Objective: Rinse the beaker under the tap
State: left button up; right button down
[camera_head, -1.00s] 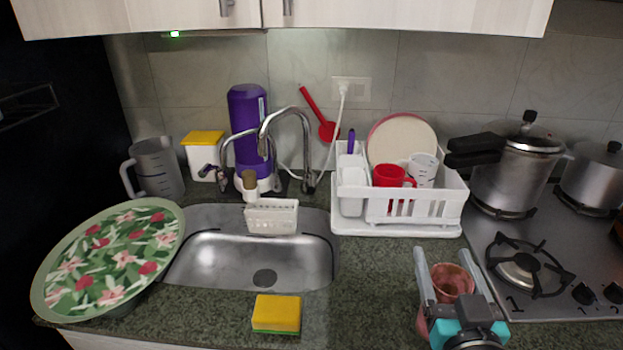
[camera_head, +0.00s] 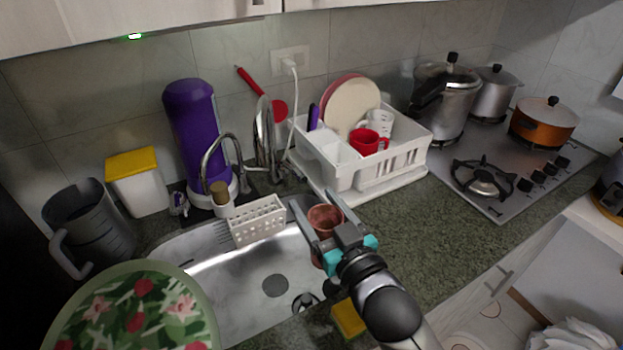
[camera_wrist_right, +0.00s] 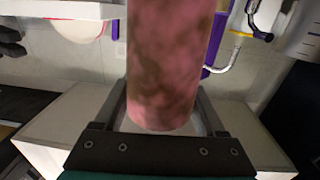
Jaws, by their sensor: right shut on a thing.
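The beaker (camera_head: 324,217) is a reddish-pink, stained cup. My right gripper (camera_head: 322,226) is shut on it, with a finger on each side, over the right edge of the sink (camera_head: 240,290). In the right wrist view the beaker (camera_wrist_right: 165,70) fills the middle between the fingers of my right gripper (camera_wrist_right: 165,105). The chrome tap (camera_head: 264,140) stands behind the sink, up and to the left of the beaker, and the two are apart. My left gripper is not in view.
A white dish rack (camera_head: 375,180) with a plate and cups stands just behind the beaker. A white sponge holder (camera_head: 257,221) sits at the sink's back edge. A yellow sponge (camera_head: 347,319) lies in front. A floral tray (camera_head: 135,310) is at left.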

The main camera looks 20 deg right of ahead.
pick_arm(q)
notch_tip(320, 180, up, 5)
jog(key=p, duration=0.4)
pick_arm(e)
jog(key=shift+w+d+r+y, duration=0.15)
jog(key=shift+w+d, duration=0.15)
jog(key=shift+d, duration=0.15)
jog(key=shift+w+d+y, duration=0.15)
jog(key=shift+w+d, duration=0.15)
jog(key=shift+d, duration=0.15)
jog(key=shift+w+a+f+b, duration=0.3)
jog(key=shift+w+a+b, duration=0.1)
jog(key=shift+w+b, duration=0.2)
pick_arm(q)
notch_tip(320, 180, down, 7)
jog(key=b, duration=0.6)
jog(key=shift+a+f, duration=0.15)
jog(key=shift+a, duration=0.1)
pick_arm(e)
jog(key=w+a+f, duration=0.2)
jog(key=w+a, duration=0.4)
jog(key=w, duration=0.4)
jog(key=shift+w+a+f, duration=0.15)
jog(key=shift+w+a, duration=0.2)
jog(key=shift+a, duration=0.05)
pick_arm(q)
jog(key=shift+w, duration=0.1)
